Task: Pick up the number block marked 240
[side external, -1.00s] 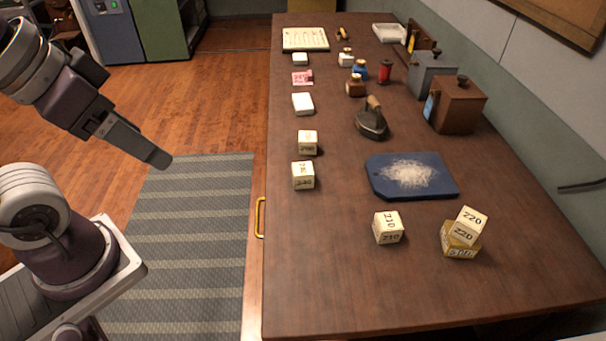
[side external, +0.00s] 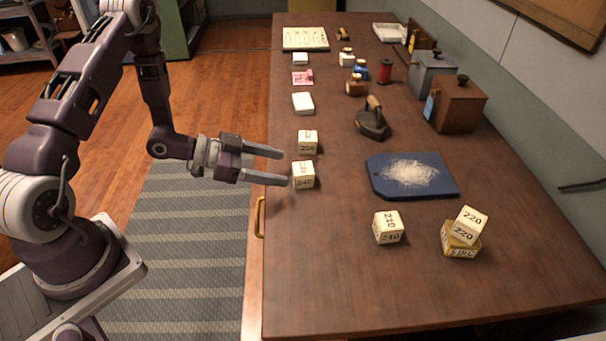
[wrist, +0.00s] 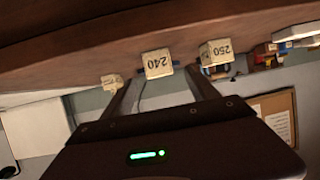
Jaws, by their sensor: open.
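The number block marked 240 (side external: 303,175) is a cream cube near the left edge of the wooden table. In the wrist view the 240 block (wrist: 157,63) appears upside down, between my two fingers and beyond their tips. My gripper (side external: 286,167) is open and empty at the table's left edge, its fingers pointing right. One fingertip is close to the 240 block in the side view; I cannot tell if it touches. The block marked 250 (side external: 307,142) stands just behind, and in the wrist view it (wrist: 215,52) is near the right finger.
A 210 block (side external: 388,228) stands nearer the front. A 220 block (side external: 467,226) is tilted on a yellowish block (side external: 460,247). A blue board (side external: 412,193) with white grains and an iron (side external: 371,122) lie right of the 240 block. The front of the table is clear.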

